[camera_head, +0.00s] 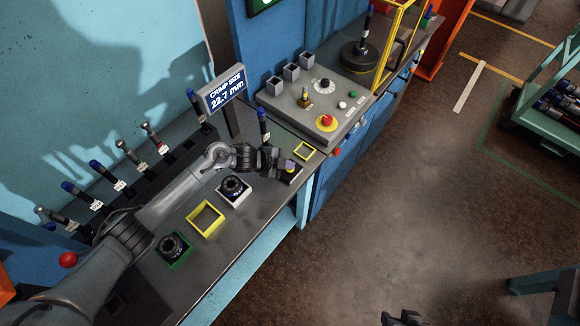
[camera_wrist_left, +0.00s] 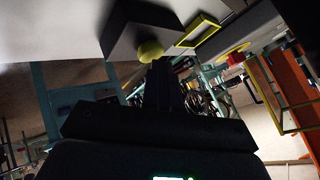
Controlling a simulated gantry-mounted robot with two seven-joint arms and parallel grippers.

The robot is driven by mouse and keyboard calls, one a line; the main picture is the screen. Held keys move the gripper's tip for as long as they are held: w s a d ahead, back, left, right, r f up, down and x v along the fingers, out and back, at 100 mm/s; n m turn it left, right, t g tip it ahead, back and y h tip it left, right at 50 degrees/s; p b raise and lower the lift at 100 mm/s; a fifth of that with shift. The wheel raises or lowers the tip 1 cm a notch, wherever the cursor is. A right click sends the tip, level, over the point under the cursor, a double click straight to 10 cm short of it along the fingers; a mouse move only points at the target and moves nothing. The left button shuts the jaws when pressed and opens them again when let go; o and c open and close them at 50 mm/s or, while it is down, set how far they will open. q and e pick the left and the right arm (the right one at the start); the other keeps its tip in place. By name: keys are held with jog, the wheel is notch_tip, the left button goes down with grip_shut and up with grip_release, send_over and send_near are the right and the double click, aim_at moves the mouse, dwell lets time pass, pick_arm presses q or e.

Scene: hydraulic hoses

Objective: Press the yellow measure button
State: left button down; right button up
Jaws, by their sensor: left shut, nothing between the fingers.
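The yellow measure button (camera_head: 291,171) sits on a small dark box near the bench's front edge, partly hidden by my left gripper in the head view. In the left wrist view the button (camera_wrist_left: 150,51) is a yellow dome on a dark block. My left gripper (camera_head: 285,164) is shut and empty, with its tips right at the button. In the left wrist view its dark fingers (camera_wrist_left: 163,86) point at the dome; I cannot tell whether they touch it. A dark part of my right gripper (camera_head: 402,318) shows at the bottom edge; its jaws are unclear.
A sign (camera_head: 225,89) reads "CRIMP SIZE 22.7 mm". A yellow square frame (camera_head: 303,151) lies beside the button box. A control panel with a red button (camera_head: 327,122) stands beyond. Black-ringed fittings (camera_head: 234,187) and a larger yellow frame (camera_head: 206,219) are on the bench.

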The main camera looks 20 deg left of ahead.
pick_arm(q)
jog(key=shift+r+p, duration=0.65)
jog(key=shift+r, duration=0.1)
jog(key=shift+r, duration=0.1)
notch_tip(320, 180, up, 5)
jog(key=p, duration=0.4)
dwell(0.4)
